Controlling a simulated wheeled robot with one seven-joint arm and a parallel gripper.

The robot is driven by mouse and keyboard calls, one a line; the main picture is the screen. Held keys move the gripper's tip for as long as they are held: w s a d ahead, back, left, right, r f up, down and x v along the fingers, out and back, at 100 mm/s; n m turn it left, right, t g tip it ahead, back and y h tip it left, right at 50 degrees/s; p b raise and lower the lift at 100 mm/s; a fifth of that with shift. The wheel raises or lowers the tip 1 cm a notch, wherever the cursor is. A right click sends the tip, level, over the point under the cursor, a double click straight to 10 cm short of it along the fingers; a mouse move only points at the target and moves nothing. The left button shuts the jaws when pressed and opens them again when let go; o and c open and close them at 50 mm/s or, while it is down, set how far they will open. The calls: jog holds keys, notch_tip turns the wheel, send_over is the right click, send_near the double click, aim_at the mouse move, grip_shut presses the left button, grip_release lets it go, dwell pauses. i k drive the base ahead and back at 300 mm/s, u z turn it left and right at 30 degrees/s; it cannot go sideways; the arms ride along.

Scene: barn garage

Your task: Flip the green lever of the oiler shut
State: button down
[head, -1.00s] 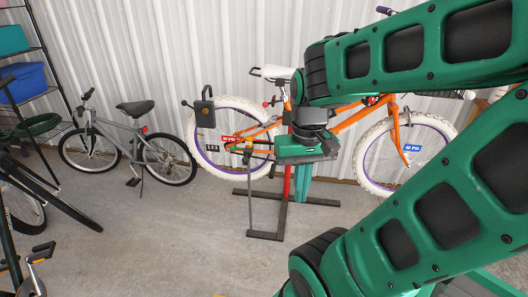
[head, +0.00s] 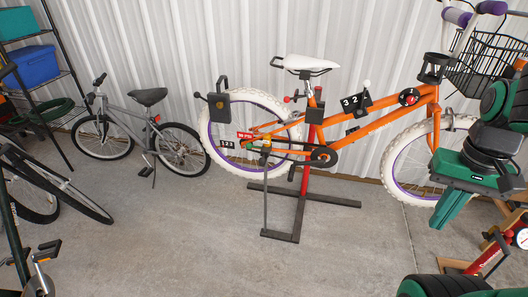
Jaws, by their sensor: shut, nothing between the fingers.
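A small yellow-and-dark device (head: 266,144), which looks like the oiler, sits by the rear wheel hub and chain of the orange bike (head: 375,126), at the top of a thin grey post (head: 265,195). It is too small to make out the green lever or its position clearly. My gripper (head: 438,224) is at the right, in front of the front wheel, pointing down. Its green fingers are shut and empty. It is well to the right of the device and apart from it.
The bike hangs on a red stand (head: 305,165) with dark feet on the floor. A black lock box (head: 216,108) is by the rear wheel. A red pump (head: 520,238) stands at the lower right. A grey bike (head: 150,140) is at left. The middle floor is clear.

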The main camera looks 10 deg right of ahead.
aim_at(249, 146)
jog(key=z, duration=0.1)
jog(key=i, duration=1)
jog(key=u, duration=0.05)
